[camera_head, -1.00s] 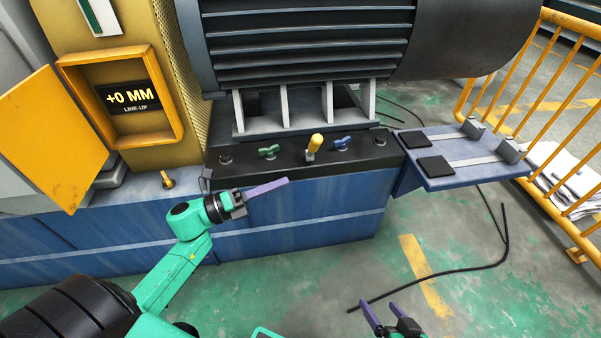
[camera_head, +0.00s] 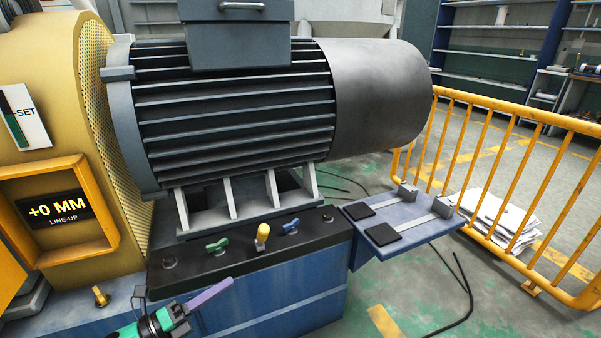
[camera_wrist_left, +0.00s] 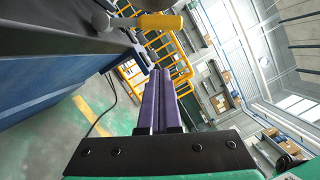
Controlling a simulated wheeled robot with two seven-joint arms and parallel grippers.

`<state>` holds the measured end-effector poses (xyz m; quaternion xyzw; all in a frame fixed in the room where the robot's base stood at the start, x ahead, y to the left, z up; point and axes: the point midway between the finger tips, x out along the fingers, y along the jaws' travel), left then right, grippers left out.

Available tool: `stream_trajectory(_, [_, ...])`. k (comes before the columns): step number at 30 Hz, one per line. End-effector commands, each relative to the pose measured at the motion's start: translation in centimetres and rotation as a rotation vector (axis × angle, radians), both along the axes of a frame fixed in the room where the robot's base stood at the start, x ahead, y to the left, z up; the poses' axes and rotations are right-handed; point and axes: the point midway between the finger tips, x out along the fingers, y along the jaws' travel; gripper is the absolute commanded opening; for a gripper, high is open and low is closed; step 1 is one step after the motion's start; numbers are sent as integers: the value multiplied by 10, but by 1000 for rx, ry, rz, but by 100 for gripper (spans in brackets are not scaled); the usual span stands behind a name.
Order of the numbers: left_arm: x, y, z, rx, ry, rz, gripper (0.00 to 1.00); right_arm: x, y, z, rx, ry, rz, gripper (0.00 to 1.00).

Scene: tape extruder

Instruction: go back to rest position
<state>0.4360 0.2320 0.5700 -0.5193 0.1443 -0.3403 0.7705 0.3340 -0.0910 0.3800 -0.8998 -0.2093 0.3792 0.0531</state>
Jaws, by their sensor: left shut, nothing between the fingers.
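My left gripper (camera_head: 208,296) is at the bottom of the head view, in front of the blue machine base. Its purple fingers are together with nothing between them, and they point up and to the right. In the left wrist view the fingers (camera_wrist_left: 158,100) lie side by side, closed and empty. They are apart from the black control panel (camera_head: 245,245) with its green, yellow and blue knobs. The yellow knob (camera_head: 262,236) stands upright on the panel. My right gripper is outside both views.
A large grey motor (camera_head: 240,110) sits above the panel. A blue side shelf (camera_head: 405,222) with two black pads juts out right of it. A yellow railing (camera_head: 520,150) bounds the right side.

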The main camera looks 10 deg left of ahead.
Motion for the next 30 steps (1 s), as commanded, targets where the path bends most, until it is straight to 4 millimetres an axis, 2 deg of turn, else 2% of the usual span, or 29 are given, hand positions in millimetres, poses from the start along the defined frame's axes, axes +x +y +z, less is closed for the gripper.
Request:
stream_trajectory(2, [7,-3,-7,-158,120,83,0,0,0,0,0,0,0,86])
stream_trajectory(4, [15,-4,-25,-399,315,202,0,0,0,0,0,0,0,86])
stream_trajectory(6, [14,-9,-55,-670,558,325,0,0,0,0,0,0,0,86])
stream_trajectory(8, [7,-19,-83,-871,755,412,0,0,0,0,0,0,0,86])
stream_trajectory(9, [0,-27,-102,-986,880,462,0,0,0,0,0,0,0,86])
stream_trajectory(12, [-25,-56,-139,-1218,1161,567,0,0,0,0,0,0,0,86])
stream_trajectory(15, [-52,-87,-165,-1379,1397,648,0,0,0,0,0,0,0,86])
stream_trajectory(18, [-80,-118,-181,-1494,1606,716,0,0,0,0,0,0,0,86])
stream_trajectory(21, [-106,-145,-186,-1571,1786,782,0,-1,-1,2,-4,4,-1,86])
stream_trajectory(23, [-107,-134,-184,-1543,1769,838,0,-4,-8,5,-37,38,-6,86])
stream_trajectory(30, [-130,-99,-205,-1456,1752,1046,0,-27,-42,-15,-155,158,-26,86])
